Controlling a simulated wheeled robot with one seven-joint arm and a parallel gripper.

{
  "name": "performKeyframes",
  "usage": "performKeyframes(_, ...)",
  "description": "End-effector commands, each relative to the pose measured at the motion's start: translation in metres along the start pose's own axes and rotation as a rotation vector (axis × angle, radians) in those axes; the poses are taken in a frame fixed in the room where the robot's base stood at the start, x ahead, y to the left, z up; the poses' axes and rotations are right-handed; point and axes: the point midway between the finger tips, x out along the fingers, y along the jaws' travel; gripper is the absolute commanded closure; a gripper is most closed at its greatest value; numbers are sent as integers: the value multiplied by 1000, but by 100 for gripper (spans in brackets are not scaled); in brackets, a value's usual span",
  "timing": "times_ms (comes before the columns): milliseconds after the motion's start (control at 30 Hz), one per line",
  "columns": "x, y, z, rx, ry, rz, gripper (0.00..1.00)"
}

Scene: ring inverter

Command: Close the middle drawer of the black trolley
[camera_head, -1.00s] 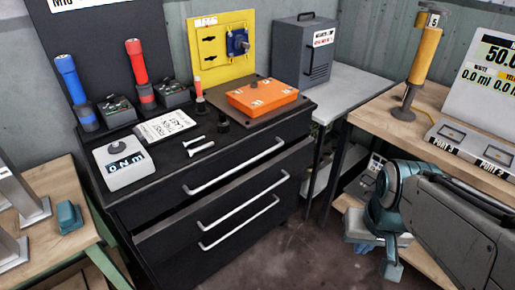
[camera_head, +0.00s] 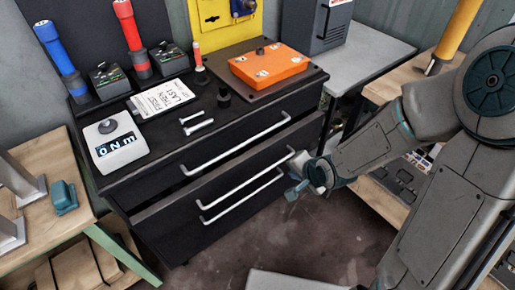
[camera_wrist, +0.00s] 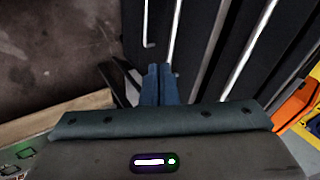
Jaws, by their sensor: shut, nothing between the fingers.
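The black trolley (camera_head: 112,187) stands at the centre left in the head view. Its middle drawer (camera_head: 174,206) is pulled out a little, with its top edge showing beyond the top drawer front (camera_head: 150,182). The middle drawer has a long silver handle (camera_head: 246,178); another handle (camera_head: 242,197) lies below it. My gripper (camera_head: 294,192) is shut and empty, by the right end of these handles. In the wrist view its blue fingertips (camera_wrist: 160,72) are together, pointing along the dark drawer fronts. Whether they touch the drawer cannot be told.
On the trolley top are an orange box (camera_head: 270,65), a white dial box (camera_head: 115,142), torches and bolts. A wooden workbench (camera_head: 385,90) stands at the right and a wooden table (camera_head: 45,160) at the left.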

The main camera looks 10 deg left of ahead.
Motion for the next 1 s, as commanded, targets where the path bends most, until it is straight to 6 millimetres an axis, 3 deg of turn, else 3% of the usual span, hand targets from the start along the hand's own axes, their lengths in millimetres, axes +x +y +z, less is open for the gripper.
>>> performKeyframes(200,12,-33,24,172,-78,-176,100)
performKeyframes(467,30,-41,30,204,-94,-208,100)
performKeyframes(1000,115,-59,35,201,-92,-206,100)
